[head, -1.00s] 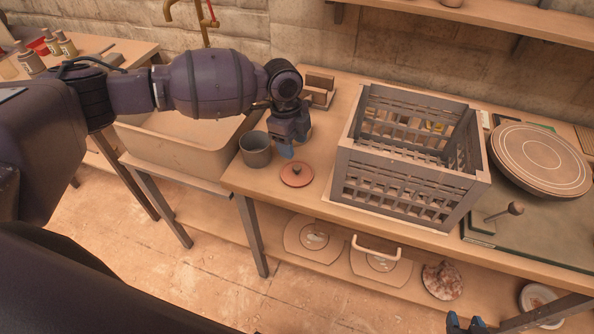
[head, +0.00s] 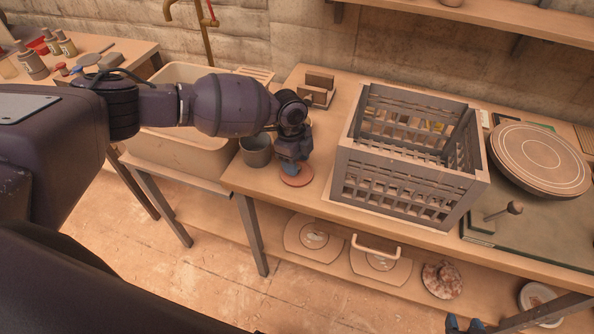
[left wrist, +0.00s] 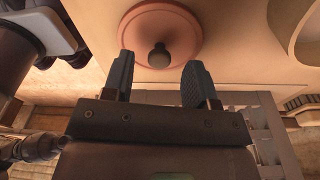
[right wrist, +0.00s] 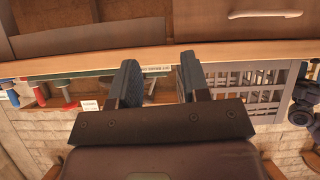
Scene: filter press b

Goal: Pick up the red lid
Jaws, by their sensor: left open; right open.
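The red lid (head: 297,180) lies flat on the wooden table, to the right of a grey pot (head: 256,150). My left gripper (head: 291,171) is above the lid and hides part of it in the head view. In the left wrist view the round lid (left wrist: 178,22) shows with its dark knob (left wrist: 159,56) between and just beyond the open fingertips (left wrist: 160,72). The fingers do not touch the knob. My right gripper (head: 466,326) is at the bottom edge of the head view. It is open and empty in the right wrist view (right wrist: 160,78).
A grey slatted crate (head: 405,190) stands on the table right of the lid. A basin (head: 185,150) is at the left, and a small wooden holder (head: 316,95) stands behind. A round disc (head: 540,160) lies far right. The table front near the lid is clear.

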